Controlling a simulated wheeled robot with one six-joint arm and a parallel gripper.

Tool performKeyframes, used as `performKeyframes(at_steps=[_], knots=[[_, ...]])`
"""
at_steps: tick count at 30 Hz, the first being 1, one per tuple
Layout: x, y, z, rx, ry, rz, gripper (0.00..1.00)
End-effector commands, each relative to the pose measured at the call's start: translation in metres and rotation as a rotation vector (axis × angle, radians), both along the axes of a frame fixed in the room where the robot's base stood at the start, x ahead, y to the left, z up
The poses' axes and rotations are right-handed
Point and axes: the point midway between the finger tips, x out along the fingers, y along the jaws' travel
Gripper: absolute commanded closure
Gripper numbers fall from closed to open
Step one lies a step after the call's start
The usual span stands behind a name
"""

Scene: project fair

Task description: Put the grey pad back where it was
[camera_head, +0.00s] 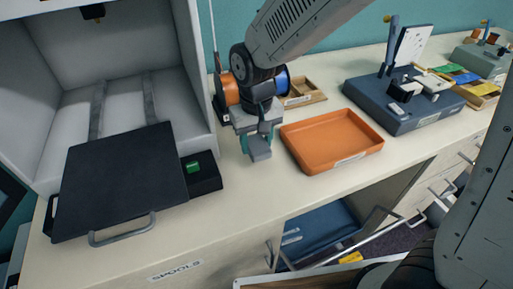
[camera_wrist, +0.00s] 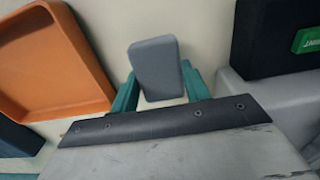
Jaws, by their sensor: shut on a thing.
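My gripper (camera_head: 257,142) points down over the bench, between the black plate and the orange tray. It is shut on the grey pad (camera_head: 259,154), a small rounded block. In the wrist view the grey pad (camera_wrist: 155,65) sits between the two teal fingers of my gripper (camera_wrist: 158,92) and sticks out past their tips. The pad appears held just above the pale bench top; whether it touches the surface I cannot tell.
The orange tray (camera_head: 312,152) is empty, right of my gripper. A black plate (camera_head: 110,190) with a handle and a black box with a green button (camera_head: 193,167) lie left. A wooden tray (camera_head: 303,95) and a blue-grey machine (camera_head: 405,113) stand behind. A drawer (camera_head: 318,232) is open below.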

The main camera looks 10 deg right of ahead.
Motion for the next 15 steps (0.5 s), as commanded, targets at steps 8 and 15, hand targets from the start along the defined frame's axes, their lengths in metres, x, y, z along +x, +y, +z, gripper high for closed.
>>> performKeyframes(at_steps=[8, 15], knots=[[0.007, -0.003, -0.017, -0.002, 0.004, 0.001, 0.75], [0.007, -0.002, -0.036, 0.000, 0.000, 0.001, 0.75]])
